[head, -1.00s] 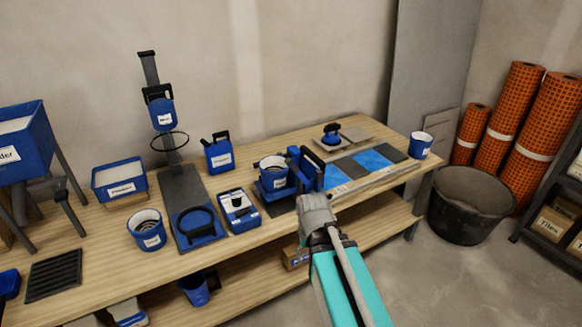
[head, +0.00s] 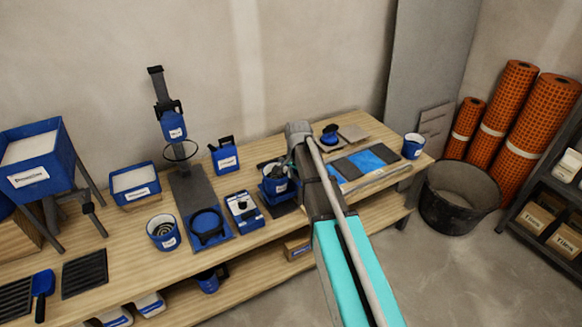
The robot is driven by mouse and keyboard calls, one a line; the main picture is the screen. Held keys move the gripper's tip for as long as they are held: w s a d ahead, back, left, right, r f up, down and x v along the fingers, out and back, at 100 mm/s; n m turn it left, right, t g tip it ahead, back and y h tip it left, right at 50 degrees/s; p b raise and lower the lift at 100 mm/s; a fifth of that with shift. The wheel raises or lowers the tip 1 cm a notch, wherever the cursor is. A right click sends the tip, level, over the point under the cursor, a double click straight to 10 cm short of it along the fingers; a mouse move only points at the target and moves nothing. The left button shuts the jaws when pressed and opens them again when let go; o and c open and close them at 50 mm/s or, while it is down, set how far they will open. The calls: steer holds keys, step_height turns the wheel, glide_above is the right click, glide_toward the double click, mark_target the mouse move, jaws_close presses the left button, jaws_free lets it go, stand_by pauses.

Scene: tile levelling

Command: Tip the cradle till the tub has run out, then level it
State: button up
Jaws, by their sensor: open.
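A blue tub (head: 275,187) with a white label sits in what looks like the cradle, a blue holder on a dark plate (head: 287,208) near the middle of the bench. My arm crosses in front and hides the holder's right side. The tub looks roughly upright, but its contents and exact tilt are too small to tell. My gripper (head: 281,166) is a small dark shape beside the grey wrist, close over the tub. It is open, and its fingertips are mostly hidden. I cannot tell whether it touches the cradle.
A post stand (head: 165,100) holding a blue container rises at the left, above a ring and plate. A blue box (head: 242,207), canister (head: 224,155) and round tub (head: 163,232) stand near the cradle. Tiles (head: 370,160) lie to the right. A black bucket (head: 460,195) stands on the floor.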

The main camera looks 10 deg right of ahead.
steer(key=w+r+m+p, duration=0.3)
steer(key=w+r+p, duration=0.2)
steer(key=w+r, duration=0.1)
steer(key=shift+w+r+m, duration=0.35)
steer(key=shift+w+m, duration=0.05)
steer(key=shift+w, duration=0.45)
steer(key=shift+f, duration=0.2)
step_height(320, 180, down, 14)
steer(key=b, duration=1.3)
steer(key=shift+r+b, duration=0.25)
steer(key=shift+b, duration=0.05)
